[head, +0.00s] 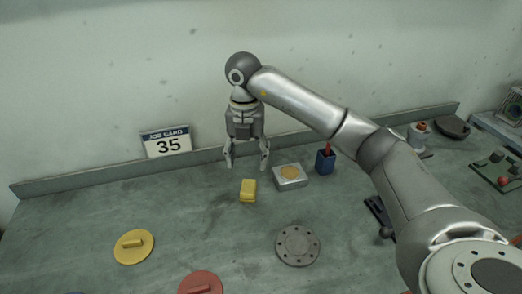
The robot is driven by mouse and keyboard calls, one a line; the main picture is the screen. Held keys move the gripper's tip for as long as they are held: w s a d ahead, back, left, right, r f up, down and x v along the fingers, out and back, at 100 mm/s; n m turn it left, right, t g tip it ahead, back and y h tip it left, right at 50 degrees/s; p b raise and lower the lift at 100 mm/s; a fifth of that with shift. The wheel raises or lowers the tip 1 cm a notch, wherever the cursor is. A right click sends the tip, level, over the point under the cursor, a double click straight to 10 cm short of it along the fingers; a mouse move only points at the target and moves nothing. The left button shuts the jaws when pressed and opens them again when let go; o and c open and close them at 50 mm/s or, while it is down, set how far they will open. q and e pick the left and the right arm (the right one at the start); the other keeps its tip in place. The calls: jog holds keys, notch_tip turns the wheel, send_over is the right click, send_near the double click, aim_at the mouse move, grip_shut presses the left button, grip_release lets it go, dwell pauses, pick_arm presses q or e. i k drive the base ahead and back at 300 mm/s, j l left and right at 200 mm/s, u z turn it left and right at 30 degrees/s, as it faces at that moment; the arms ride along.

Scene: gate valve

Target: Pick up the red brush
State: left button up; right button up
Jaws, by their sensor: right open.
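The red brush (327,149) appears as a short red upright piece sticking out of a small blue cup (325,164) near the back of the bench. Its lower part is hidden inside the cup. My right gripper (247,164) points down with its fingers spread and nothing between them. It is to the left of the cup, apart from it, above the back of the bench. My left gripper is not in view.
A silver box (290,184) with a yellow disc lies between gripper and cup, nearer the front. A yellow block (248,197), yellow lid (134,256), red lid (201,284) and grey flange (297,257) lie in front. A job card (166,141) stands at the back left.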

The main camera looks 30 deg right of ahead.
aim_at(328, 148)
jog(key=z, duration=1.5)
